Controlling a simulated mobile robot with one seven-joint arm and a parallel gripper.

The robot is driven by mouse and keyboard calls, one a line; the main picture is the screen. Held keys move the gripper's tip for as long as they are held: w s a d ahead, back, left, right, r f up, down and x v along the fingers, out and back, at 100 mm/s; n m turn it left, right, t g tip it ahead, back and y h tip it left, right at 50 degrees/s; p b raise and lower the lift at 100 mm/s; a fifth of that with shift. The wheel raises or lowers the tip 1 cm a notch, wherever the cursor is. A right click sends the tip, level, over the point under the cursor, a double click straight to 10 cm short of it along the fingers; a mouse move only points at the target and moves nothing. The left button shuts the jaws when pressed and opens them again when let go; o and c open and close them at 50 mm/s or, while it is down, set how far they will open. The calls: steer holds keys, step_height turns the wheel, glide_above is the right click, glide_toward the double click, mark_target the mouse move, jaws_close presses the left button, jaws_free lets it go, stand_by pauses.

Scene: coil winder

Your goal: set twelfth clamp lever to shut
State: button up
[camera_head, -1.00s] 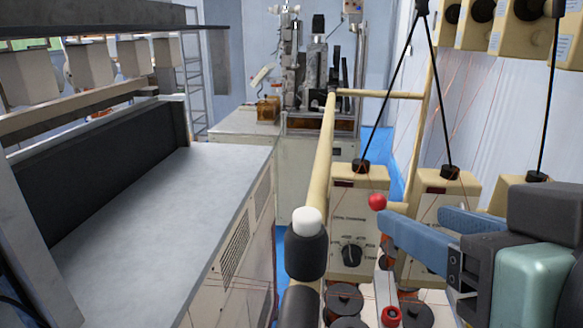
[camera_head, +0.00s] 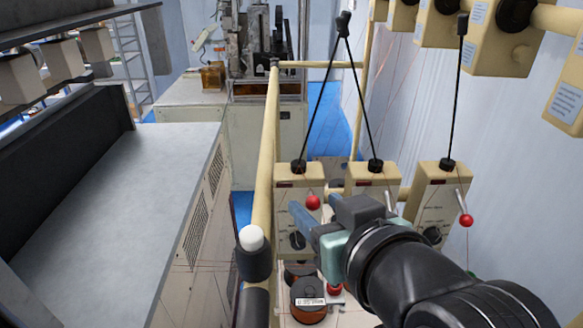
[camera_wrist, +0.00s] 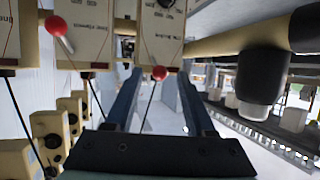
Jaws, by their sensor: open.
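Several cream tensioner boxes carry levers with red ball knobs; I read no number that marks the twelfth. One red knob (camera_head: 313,202) is on the nearest left box (camera_head: 298,187), at its right edge. My gripper (camera_head: 303,217) is open just below this knob, its blue fingers partly covering the box. In the wrist view a red knob (camera_wrist: 159,73) appears between the two open fingertips, and I cannot tell whether it is between or beyond them. No contact is visible. A second red knob (camera_head: 465,220) hangs on the right box (camera_head: 438,200).
A cream rail (camera_head: 268,150) with a black, white-tipped end (camera_head: 252,250) stands left of my gripper. Copper spools (camera_head: 308,300) and another red knob (camera_head: 334,289) lie below. Thin wires and black rods rise above the boxes. A grey bench (camera_head: 130,200) is at left.

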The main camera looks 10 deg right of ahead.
steer(key=shift+p+x, duration=0.3)
steer(key=shift+x, duration=1.1)
steer(key=shift+c, duration=0.3)
jaws_close()
